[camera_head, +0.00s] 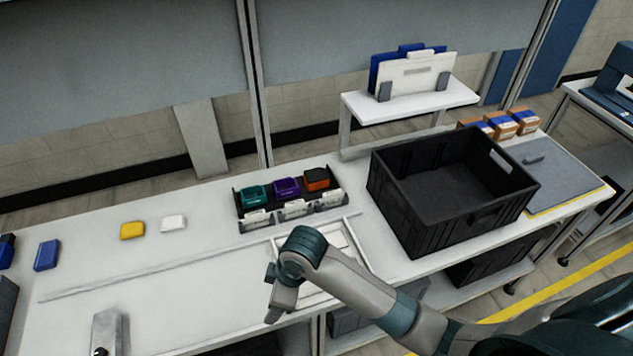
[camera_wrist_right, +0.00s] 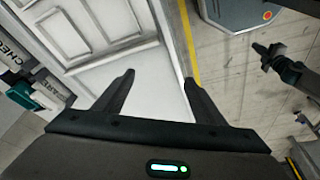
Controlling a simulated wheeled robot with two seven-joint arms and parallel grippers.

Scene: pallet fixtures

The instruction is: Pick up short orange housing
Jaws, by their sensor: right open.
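An orange housing with a dark top (camera_head: 317,179) sits in the right-hand slot of a black rack (camera_head: 242,212) on the white bench. A purple housing (camera_head: 287,188) and a teal housing (camera_head: 253,196) sit to its left. My right gripper (camera_head: 273,313) is low over the bench's front edge, in front of the rack and apart from the housings. In the right wrist view its two fingers (camera_wrist_right: 158,92) are spread with nothing between them. A dark jointed shape at that view's right may be my left gripper; its jaws are unclear.
A large black crate (camera_head: 405,215) stands right of the rack. A white panelled fixture (camera_head: 350,245) lies below my right arm. Yellow (camera_head: 132,230), white (camera_head: 173,223) and blue (camera_head: 47,255) pieces lie left. The bench between them and the rack is clear.

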